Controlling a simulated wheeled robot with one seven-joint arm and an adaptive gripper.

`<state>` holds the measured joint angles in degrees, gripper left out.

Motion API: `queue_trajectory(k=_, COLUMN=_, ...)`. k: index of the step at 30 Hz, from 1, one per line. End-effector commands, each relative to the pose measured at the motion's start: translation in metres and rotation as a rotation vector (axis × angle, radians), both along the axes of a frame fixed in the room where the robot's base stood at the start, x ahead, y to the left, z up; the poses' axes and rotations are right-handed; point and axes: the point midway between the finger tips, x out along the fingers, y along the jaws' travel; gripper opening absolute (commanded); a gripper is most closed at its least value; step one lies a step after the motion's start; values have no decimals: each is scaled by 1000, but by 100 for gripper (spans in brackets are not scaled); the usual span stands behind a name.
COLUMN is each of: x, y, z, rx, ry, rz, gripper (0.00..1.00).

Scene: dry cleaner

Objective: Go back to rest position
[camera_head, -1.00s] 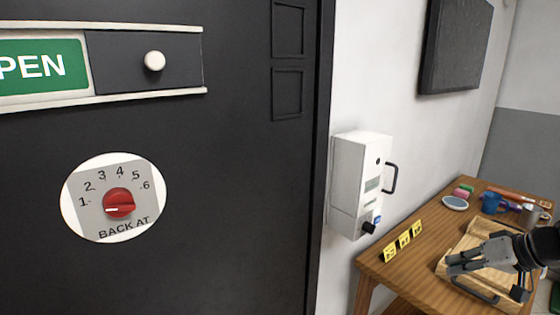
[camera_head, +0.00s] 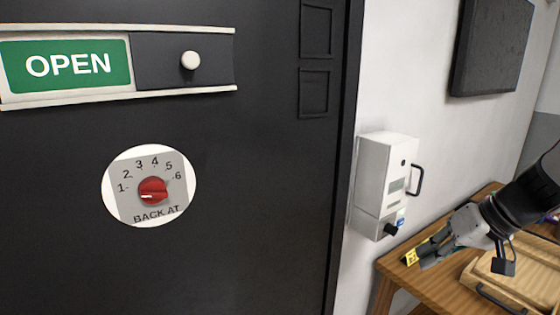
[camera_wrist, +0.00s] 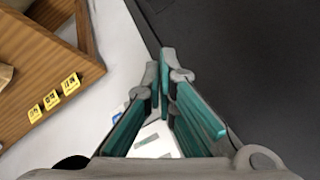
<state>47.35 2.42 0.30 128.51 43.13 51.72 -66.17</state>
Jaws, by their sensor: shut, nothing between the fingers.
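My gripper (camera_head: 424,256) is in the lower right of the head view, in front of the wooden table. It points left and a little down. Its fingers are shut with nothing held. In the wrist view its teal-padded fingers (camera_wrist: 164,84) meet at the tips, with the white wall and the dark door beyond them. It touches nothing that I can make out. The gripper hides part of the table and some of the yellow tags.
The dark door (camera_head: 260,220) carries an OPEN sign slider (camera_head: 68,65) and a red dial (camera_head: 152,190). A white wall box (camera_head: 385,165) hangs right of the door. The wooden table (camera_head: 405,290) holds a wooden tray (camera_head: 470,275) and yellow tags (camera_wrist: 50,100).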

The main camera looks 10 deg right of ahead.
Motion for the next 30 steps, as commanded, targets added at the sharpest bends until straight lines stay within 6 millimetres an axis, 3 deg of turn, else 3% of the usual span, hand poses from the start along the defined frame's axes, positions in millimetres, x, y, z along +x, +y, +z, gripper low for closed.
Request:
queue_trajectory(k=1, x=-2, y=26, z=12, rx=-26, ry=17, rz=37, gripper=0)
queue_trajectory(k=6, x=-26, y=94, z=39, rx=-115, ry=83, rz=97, gripper=0)
queue_trajectory(k=12, x=-66, y=148, z=62, rx=-240, ry=94, rz=119, gripper=0)
queue_trajectory(k=16, x=-92, y=168, z=73, rx=-312, ry=61, rz=111, gripper=0)
queue_trajectory(k=21, x=-114, y=179, z=82, rx=-364, ry=7, rz=86, gripper=0)
queue_trajectory(k=30, x=-122, y=181, z=85, rx=-379, ry=-20, rz=69, gripper=0)
